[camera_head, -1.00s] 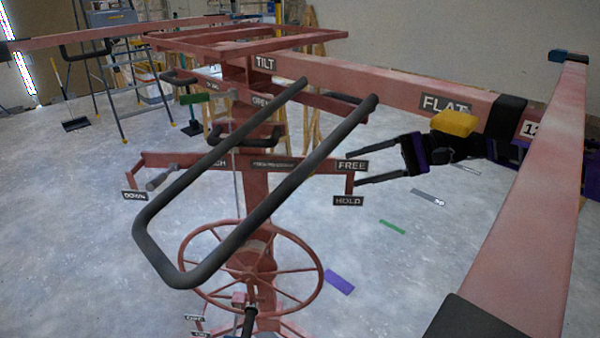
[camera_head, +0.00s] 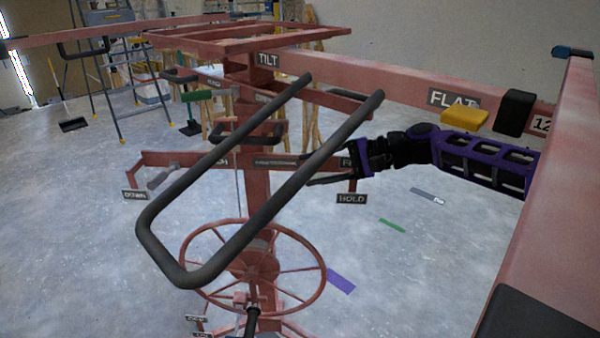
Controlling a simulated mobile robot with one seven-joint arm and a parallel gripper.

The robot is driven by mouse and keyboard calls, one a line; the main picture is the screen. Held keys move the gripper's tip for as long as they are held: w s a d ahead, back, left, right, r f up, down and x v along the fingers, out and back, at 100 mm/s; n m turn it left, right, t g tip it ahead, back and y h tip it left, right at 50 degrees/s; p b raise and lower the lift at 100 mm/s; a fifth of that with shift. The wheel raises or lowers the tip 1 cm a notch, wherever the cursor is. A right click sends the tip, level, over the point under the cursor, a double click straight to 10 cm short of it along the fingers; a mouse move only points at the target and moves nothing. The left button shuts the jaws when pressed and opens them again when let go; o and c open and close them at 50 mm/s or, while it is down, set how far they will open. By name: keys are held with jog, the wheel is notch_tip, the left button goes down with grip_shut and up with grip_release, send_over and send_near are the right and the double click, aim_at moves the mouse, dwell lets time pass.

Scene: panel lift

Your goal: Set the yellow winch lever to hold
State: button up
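The FREE plate (camera_head: 346,162) and the HOLD plate (camera_head: 351,199) hang at the right end of the red crossbar on the lift's post. My gripper (camera_head: 316,171) reaches in from the right, in front of the FREE plate, and covers part of it. Its lower finger shows above and left of the HOLD plate; the upper finger is mostly lost against the dark bar. The fingers look apart, with nothing seen between them. No yellow lever shows at these plates. A yellow block (camera_head: 464,119) sits on the beam by the FLAT plate (camera_head: 453,98), above my arm.
A black looped handle (camera_head: 200,207) slants across the view, close to my fingers. A red handwheel (camera_head: 255,266) stands below. The DOWN plate (camera_head: 136,195) is at the crossbar's left end. A wide red beam (camera_head: 545,220) runs down the right side. The floor right of the post is mostly clear.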

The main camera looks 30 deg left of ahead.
jog(key=x, duration=0.3)
jog(key=shift+a+f, duration=0.15)
jog(key=shift+a, duration=0.15)
grip_shut()
dwell(1.2)
